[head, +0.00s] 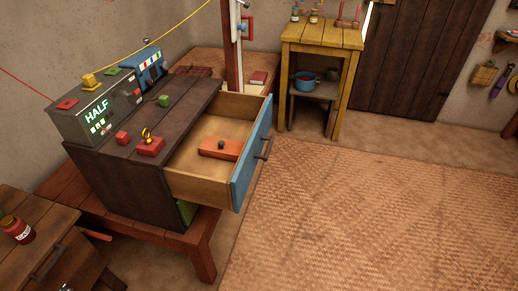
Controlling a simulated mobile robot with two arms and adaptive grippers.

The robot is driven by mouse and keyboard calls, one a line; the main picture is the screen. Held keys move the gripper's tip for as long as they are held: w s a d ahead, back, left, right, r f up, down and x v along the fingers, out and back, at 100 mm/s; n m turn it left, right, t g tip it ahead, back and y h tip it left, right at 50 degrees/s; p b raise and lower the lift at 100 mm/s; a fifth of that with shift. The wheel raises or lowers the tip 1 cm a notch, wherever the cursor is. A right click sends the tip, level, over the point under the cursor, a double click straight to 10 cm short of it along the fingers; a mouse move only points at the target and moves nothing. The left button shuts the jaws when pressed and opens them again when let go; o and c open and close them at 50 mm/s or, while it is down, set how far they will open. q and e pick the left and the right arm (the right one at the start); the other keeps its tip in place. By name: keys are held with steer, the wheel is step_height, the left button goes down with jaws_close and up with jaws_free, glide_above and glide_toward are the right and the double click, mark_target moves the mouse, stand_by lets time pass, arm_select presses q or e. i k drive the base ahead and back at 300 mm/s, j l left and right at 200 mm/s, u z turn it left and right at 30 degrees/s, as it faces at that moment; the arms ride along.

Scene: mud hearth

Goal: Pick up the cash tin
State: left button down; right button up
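A flat orange-red box with a dark knob on its lid (220,149) lies inside the open drawer (190,184) of the dark wooden cabinet (115,185). It looks like the cash tin, though no label on it can be read. The drawer is pulled well out to the right, and its blue front (251,160) has a dark handle. Neither of my grippers shows in the head view.
On the cabinet top stand a small red box with a yellow ring (150,146), a small red block (122,138), a green block (164,101) and a grey device reading "HALF" (96,112). A yellow table (321,35) stands behind. The woven mat (380,210) on the right is clear.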

mark_target(23, 234)
steer(key=u, duration=1.9)
